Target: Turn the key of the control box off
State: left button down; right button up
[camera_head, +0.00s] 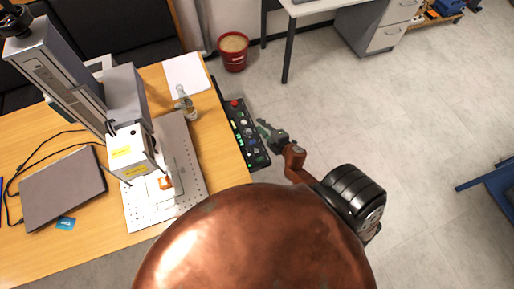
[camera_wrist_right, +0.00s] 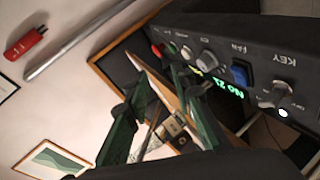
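The black control box (camera_head: 247,137) is mounted at the right edge of the wooden desk. In the right wrist view its panel (camera_wrist_right: 262,38) crosses the upper right. The grey key (camera_wrist_right: 275,96) sits at the right, below the printed word KEY; I cannot tell whether it is on or off. My right gripper (camera_head: 264,128) is just right of the box. In the wrist view its green fingers (camera_wrist_right: 157,72) are apart with nothing held, left of the key and not touching it. My left gripper is not in view.
A blue FAN switch (camera_wrist_right: 241,72), a lit green display (camera_wrist_right: 223,87) and grey knobs are near the key. The laser marker (camera_head: 135,150), a laptop (camera_head: 62,187) and a small bottle (camera_head: 186,105) stand on the desk. Floor right of the box is clear.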

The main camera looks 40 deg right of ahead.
jog(key=w+a+r+n+t+y, duration=0.1)
jog(key=w+a+r+n+y, duration=0.3)
jog(key=a+r+n, duration=0.5)
jog(key=s+a+r+n+g+y, duration=0.1)
jog(key=s+a+n+g+y, duration=0.35)
jog(key=n, duration=0.55)
jog(key=n+g+h+b, duration=0.1)
jog(key=n+g+h, duration=0.45)
jog(key=n, duration=0.35)
send_near(256, 149)
jog(key=w+f, duration=0.1)
jog(key=shift+g, duration=0.3)
jog(key=b+x, duration=0.1)
jog(key=x, duration=0.6)
jog(key=shift+f, duration=0.15)
jog(key=shift+c, duration=0.5)
grip_shut()
